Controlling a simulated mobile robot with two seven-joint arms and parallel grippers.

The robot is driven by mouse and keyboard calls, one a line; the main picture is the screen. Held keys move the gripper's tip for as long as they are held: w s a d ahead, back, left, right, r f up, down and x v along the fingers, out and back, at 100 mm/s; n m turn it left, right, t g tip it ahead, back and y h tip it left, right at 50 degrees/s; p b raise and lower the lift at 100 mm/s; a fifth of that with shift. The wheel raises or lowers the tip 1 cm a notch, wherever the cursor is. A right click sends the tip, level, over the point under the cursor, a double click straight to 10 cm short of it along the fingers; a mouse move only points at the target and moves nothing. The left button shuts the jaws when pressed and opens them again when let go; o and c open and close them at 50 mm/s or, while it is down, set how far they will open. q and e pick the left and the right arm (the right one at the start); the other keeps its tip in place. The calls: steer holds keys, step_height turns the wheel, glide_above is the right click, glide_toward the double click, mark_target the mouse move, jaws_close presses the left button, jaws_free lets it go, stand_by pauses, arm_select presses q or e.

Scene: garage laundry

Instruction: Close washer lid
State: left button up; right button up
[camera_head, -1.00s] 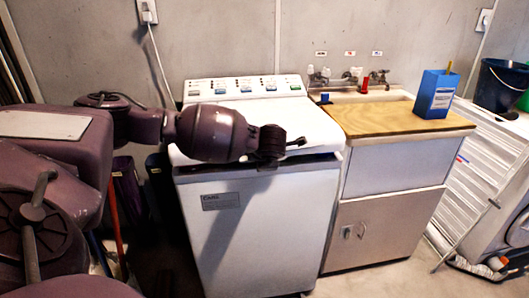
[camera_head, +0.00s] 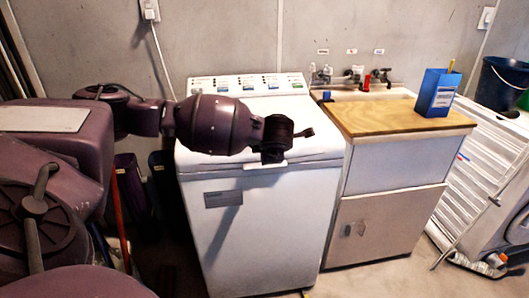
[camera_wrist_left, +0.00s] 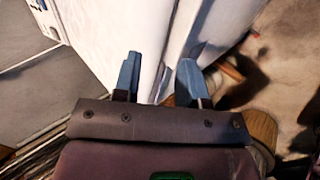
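The white washer (camera_head: 250,225) stands in the middle of the head view, its control panel along the back. Its white lid (camera_head: 315,120) lies down over the top, with its front edge close to the body and no clear gap showing. My left arm reaches across the lid from the left and hides part of it. My left gripper (camera_head: 304,133) is over the lid's front edge; I cannot tell whether it touches. In the left wrist view its two blue fingers (camera_wrist_left: 159,75) are apart with nothing held between them, beside white washer surfaces. My right gripper is not in view.
A sink cabinet with a wooden top (camera_head: 390,118) stands right of the washer, holding a blue box (camera_head: 437,93). A dark bucket (camera_head: 502,84) and a white ribbed panel (camera_head: 478,180) are farther right. Bare floor (camera_head: 385,275) lies in front of the cabinet.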

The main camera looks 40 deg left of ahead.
arm_select(q)
steer(key=v, duration=0.6)
steer(key=shift+d+f+p, duration=0.15)
steer(key=shift+f+p, duration=0.05)
steer(key=shift+p, duration=0.15)
